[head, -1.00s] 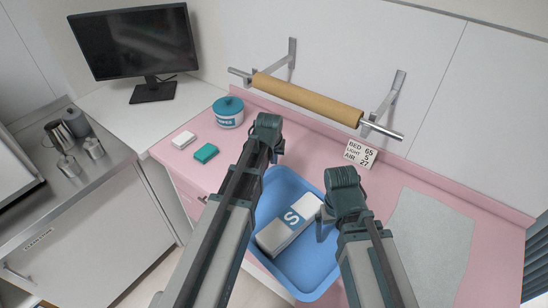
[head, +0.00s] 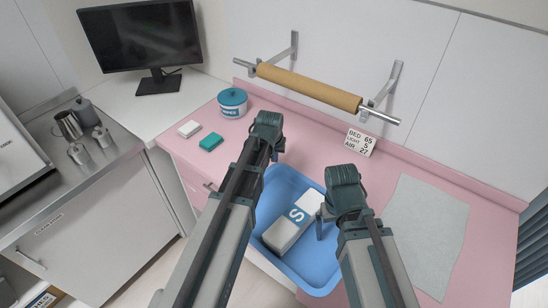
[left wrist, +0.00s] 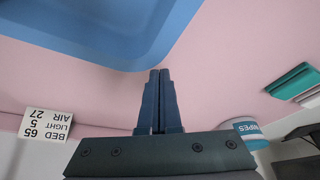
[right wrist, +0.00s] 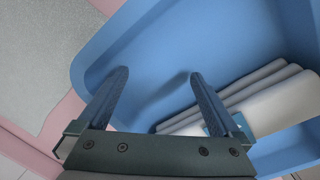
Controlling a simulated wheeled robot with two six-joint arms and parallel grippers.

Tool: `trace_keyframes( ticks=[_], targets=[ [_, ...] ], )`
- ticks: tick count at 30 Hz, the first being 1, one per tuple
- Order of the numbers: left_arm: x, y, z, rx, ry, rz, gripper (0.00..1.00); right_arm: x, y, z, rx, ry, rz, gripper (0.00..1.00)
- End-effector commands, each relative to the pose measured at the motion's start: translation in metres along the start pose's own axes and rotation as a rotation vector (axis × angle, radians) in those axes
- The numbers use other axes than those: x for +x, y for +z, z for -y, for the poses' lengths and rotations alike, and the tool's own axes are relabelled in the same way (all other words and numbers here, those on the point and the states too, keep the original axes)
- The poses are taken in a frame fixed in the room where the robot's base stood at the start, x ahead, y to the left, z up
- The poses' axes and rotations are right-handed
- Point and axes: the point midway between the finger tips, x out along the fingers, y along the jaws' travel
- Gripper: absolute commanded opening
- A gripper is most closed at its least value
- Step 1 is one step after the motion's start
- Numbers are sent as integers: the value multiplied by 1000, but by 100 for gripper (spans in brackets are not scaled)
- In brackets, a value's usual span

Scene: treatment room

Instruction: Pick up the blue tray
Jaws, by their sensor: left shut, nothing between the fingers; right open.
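The blue tray (head: 312,279) sits on the pink counter, partly hidden by my arms. A white and grey pack with a blue S label (head: 289,230) lies in it; the pack also shows in the right wrist view (right wrist: 285,105). My left gripper (head: 279,152) is shut and empty by the tray's back left corner. In the left wrist view its fingertips (left wrist: 160,73) appear just outside the tray's rim (left wrist: 150,62). My right gripper (head: 320,227) is open over the tray's right part. In the right wrist view its fingers (right wrist: 158,73) span tray surface; their height above it is unclear.
A sign (head: 360,142) stands behind. A wall-mounted roll (head: 308,87) hangs above. A grey sheet (head: 425,230) lies to the right.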

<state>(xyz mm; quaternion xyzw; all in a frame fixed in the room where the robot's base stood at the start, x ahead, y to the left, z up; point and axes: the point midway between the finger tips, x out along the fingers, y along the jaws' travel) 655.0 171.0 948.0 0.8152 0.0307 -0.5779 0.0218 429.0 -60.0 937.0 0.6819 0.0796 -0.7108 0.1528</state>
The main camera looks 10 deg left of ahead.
Motion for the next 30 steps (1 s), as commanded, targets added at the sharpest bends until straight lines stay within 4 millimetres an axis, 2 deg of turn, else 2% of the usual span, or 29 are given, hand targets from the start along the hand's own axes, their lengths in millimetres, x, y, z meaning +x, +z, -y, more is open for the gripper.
trace_keyframes(
  ticks=[5, 11, 15, 24, 30],
  targets=[
    [4, -11, 0, 0, 0, 0, 0, 0, 0, 0, 0, 0, 0, 100],
    [15, -38, -1, 0, 0, 2, 0, 2, 0, 0, 0, 0, 0, 100],
    [-14, -37, 0, 0, 0, 2, 0, -25, 1, -2, 0, 0, 0, 100],
    [-62, -36, 0, 0, 0, 2, 0, -71, 4, -7, -1, 0, 0, 100],
    [-84, -36, 0, 0, 0, 2, 0, -91, 5, -9, -2, 0, 0, 100]
  ],
)
